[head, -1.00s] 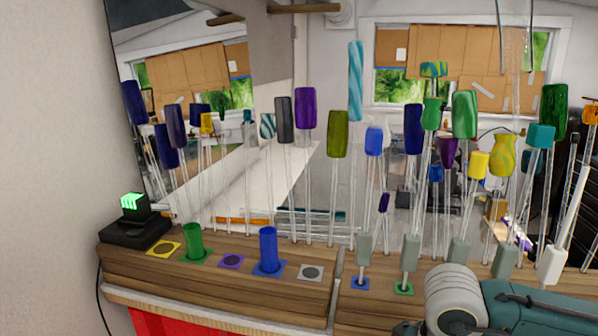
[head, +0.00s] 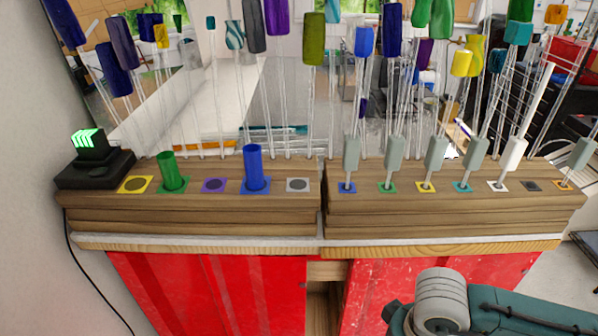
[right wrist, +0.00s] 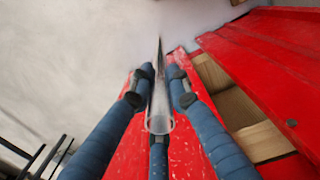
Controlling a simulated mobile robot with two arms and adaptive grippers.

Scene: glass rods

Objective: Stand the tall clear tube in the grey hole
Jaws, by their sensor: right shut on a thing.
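The tall clear tube (right wrist: 160,112) shows in the right wrist view, its open round end toward the camera. My right gripper (right wrist: 160,72) is shut on it, with blue fingers on both sides and one below. In the head view the right gripper and the held tube cannot be made out; only my right arm shows at the lower right. The grey hole (head: 297,185) is a light grey square with a dark round centre at the right end of the left wooden block. It is empty. My left gripper is not in view.
On the left block (head: 200,222), a green tube (head: 172,172) and a blue tube (head: 254,168) stand upright beside empty yellow (head: 135,184) and purple (head: 214,185) squares. Several glass rods stand on the right block (head: 440,215) and behind. Red cabinet doors (head: 235,285) are below.

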